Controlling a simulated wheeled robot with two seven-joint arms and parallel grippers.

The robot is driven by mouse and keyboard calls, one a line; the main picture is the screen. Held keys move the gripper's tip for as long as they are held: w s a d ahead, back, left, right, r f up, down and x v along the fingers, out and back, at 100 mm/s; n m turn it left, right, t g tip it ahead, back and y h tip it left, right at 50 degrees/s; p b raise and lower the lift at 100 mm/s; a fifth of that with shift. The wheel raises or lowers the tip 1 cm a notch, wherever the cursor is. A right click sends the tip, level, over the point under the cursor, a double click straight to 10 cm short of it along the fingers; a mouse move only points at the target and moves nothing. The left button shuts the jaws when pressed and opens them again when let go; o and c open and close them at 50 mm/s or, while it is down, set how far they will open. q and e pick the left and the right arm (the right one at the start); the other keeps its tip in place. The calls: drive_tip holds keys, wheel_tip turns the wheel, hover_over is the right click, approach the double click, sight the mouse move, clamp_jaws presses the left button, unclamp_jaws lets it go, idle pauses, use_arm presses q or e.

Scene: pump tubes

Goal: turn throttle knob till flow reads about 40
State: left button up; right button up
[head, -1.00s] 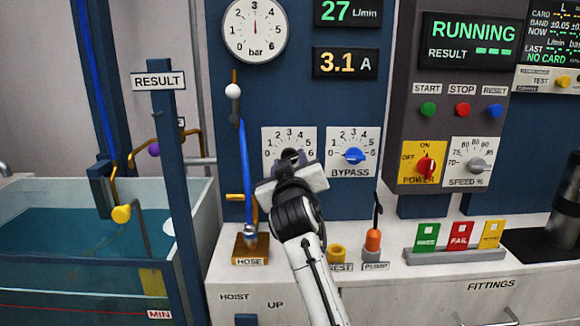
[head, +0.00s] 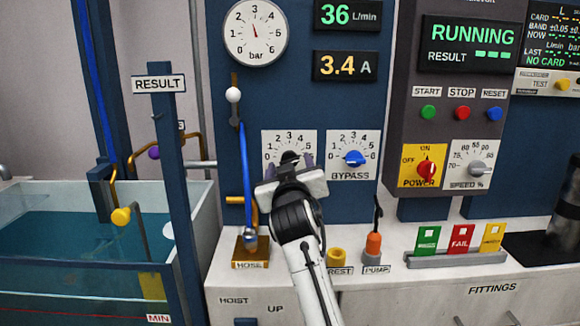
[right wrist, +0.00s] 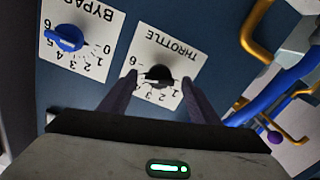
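The throttle dial (head: 305,139) is a white numbered plate on the blue panel. Its black knob (head: 289,156) is partly hidden behind my gripper in the head view; the right wrist view shows the knob (right wrist: 158,75) clearly, on the plate marked THROTTLE (right wrist: 176,52). My right gripper (right wrist: 159,80) is open, with one dark finger on each side of the knob and a visible gap to it on both sides. In the head view it (head: 289,163) is right in front of the dial. The flow display (head: 346,14) reads 36 L/min. My left gripper is not in view.
The blue bypass knob (head: 355,158) is close on the right. A blue hose (head: 245,170) hangs close on the left. The pressure gauge (head: 255,32) reads near 3 bar, the current display (head: 345,66) 3.4 A. The status screen (head: 472,42) says RUNNING.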

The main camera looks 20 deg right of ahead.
drive_tip(key=shift+s, duration=0.1)
drive_tip(key=v, duration=0.7)
drive_tip(key=shift+s, duration=0.2)
drive_tip(key=shift+a, duration=0.1)
